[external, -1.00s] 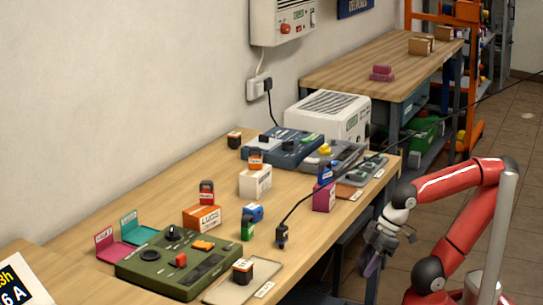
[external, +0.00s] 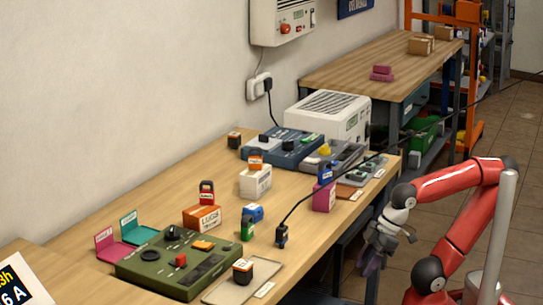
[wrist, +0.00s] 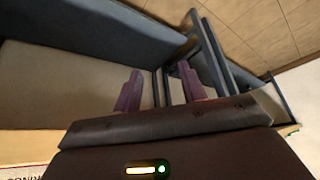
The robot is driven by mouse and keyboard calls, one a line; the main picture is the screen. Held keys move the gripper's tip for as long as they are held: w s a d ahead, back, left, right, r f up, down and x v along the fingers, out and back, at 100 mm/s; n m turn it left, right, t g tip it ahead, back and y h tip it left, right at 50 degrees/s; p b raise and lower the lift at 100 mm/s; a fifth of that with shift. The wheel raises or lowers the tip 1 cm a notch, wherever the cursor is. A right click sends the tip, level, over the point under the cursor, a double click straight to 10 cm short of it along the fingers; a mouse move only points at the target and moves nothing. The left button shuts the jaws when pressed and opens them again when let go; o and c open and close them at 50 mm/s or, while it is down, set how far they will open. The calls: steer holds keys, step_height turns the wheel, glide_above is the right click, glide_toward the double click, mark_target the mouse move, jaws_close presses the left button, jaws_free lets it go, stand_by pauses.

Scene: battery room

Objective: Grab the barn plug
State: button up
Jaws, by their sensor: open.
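A small dark plug (external: 282,236) stands on the wooden bench near its front edge, at the end of a black cable (external: 330,172). It is the only cable-end plug I see on the bench top; I cannot read a name on it. My gripper (external: 369,263) is open and empty, low beside the front edge of the bench, to the right of the plug and apart from it. In the wrist view its two purple fingers (wrist: 161,88) stand apart with nothing between them. The plug is not in the wrist view.
A green control panel (external: 180,262), a tan tray (external: 226,291) and several small labelled blocks and boxes crowd the bench around the plug. A pink box (external: 324,197) stands to its right. The cable runs across the bench to the upper right. A wall socket (external: 259,87) is behind.

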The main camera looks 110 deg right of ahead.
steer(key=shift+o, duration=0.7)
step_height(320, 180, up, 24)
steer(key=n+g+y+b, duration=0.2)
steer(key=n+g+b, duration=0.15)
steer(key=n, duration=0.55)
glide_above(282, 227)
steer(key=shift+s+d+f, duration=0.15)
steer(key=shift+s+f, duration=0.05)
steer(key=shift+f, duration=1.05)
steer(key=shift+s+d+f, duration=0.15)
steer(key=shift+f, duration=1.1)
steer(key=x, duration=0.2)
steer(key=b+x, duration=0.1)
steer(key=x, duration=0.1)
steer(key=b+x, duration=0.1)
steer(key=x, duration=0.2)
steer(key=shift+s+d+f, duration=0.15)
steer(key=shift+s+d, duration=0.1)
steer(key=shift+d, duration=0.05)
steer(key=shift+w+a+f+b, duration=0.1)
steer(key=shift+w+f+b, duration=0.05)
steer(key=shift+f+b, duration=0.2)
